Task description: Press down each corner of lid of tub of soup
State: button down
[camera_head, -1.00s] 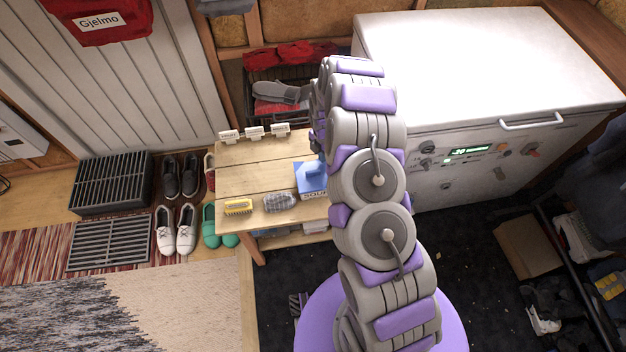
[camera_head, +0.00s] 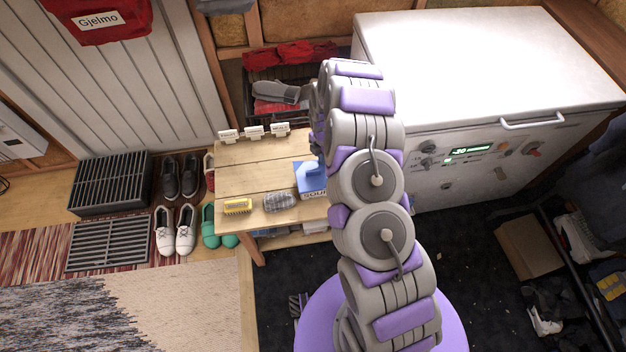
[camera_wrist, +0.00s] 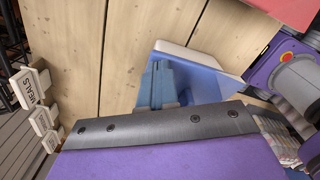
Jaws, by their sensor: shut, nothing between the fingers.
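The tub of soup stands at the right end of the wooden bench, its blue lid (camera_head: 309,182) facing up. A label reading SOUP shows on its near side. In the wrist view the lid (camera_wrist: 208,86) is just beyond the dark gripper body, with a white corner above it. My gripper (camera_wrist: 160,76) is shut and empty; its blue-grey fingers are over the left part of the lid. I cannot tell whether the tips touch it. In the head view my arm hides most of the gripper and the tub's right side.
A yellow brush (camera_head: 238,206) and a grey brush (camera_head: 279,202) lie left of the tub. Several white label holders (camera_head: 254,132) line the bench's back edge. The white chest freezer (camera_head: 490,70) stands to the right. Shoes (camera_head: 175,230) are on the floor at left.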

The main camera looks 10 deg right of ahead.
dwell(0.3)
jog(key=shift+r+p, duration=0.4)
jog(key=shift+r, duration=2.55)
jog(key=shift+a, duration=0.1)
